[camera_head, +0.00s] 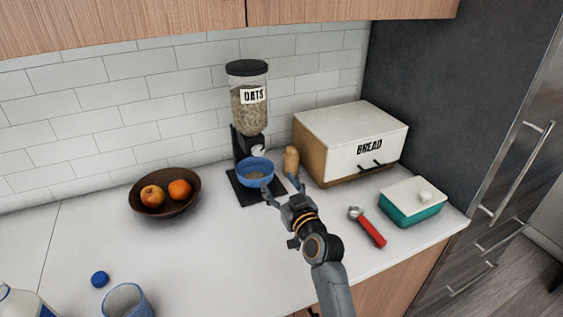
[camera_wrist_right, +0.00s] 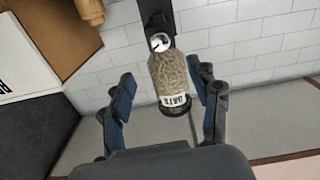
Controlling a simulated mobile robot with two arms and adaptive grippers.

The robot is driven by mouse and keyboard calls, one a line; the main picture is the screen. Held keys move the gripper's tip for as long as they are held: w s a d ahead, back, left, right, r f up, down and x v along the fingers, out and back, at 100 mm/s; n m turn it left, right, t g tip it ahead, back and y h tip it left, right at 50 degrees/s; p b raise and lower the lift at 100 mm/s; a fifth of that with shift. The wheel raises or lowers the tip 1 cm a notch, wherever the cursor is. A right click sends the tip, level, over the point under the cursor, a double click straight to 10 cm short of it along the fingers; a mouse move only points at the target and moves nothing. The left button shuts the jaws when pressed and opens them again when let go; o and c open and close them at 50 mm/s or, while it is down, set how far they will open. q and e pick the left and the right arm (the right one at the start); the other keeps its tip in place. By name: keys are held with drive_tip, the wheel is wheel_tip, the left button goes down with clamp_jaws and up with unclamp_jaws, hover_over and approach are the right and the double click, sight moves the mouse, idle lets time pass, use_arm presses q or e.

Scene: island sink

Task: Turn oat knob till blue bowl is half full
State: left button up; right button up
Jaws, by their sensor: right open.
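The oat dispenser (camera_head: 250,105) stands against the tiled wall, a clear jar with oats and a black lid, on a black stand. Its pale knob (camera_head: 258,151) sits low on the front, above the blue bowl; it also shows in the wrist view (camera_wrist_right: 159,42). The blue bowl (camera_head: 255,180) rests upright on the stand's black base; a little tan shows inside, but its level is hard to judge. My right gripper (camera_head: 280,186) is open and empty, just in front and to the right of the bowl. In the wrist view the jar appears inverted between its fingers (camera_wrist_right: 165,88). My left gripper is out of view.
A wooden shaker (camera_head: 291,160) and a bread box (camera_head: 340,145) stand right of the dispenser. A fruit bowl (camera_head: 142,209) is at left. A red-handled tool (camera_head: 371,232) and a teal butter dish (camera_head: 402,211) lie at right.

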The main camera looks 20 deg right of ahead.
drive_tip(key=p, duration=0.1)
approach(259, 153)
drive_tip(key=w, duration=0.6)
drive_tip(key=shift+w+a+r, duration=0.1)
drive_tip(key=shift+w, duration=0.85)
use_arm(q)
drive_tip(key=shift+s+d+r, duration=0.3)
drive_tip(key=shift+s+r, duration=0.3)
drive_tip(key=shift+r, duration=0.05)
use_arm(e)
drive_tip(key=shift+c, duration=0.2)
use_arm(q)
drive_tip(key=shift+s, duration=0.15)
use_arm(e)
drive_tip(key=c, duration=1.1)
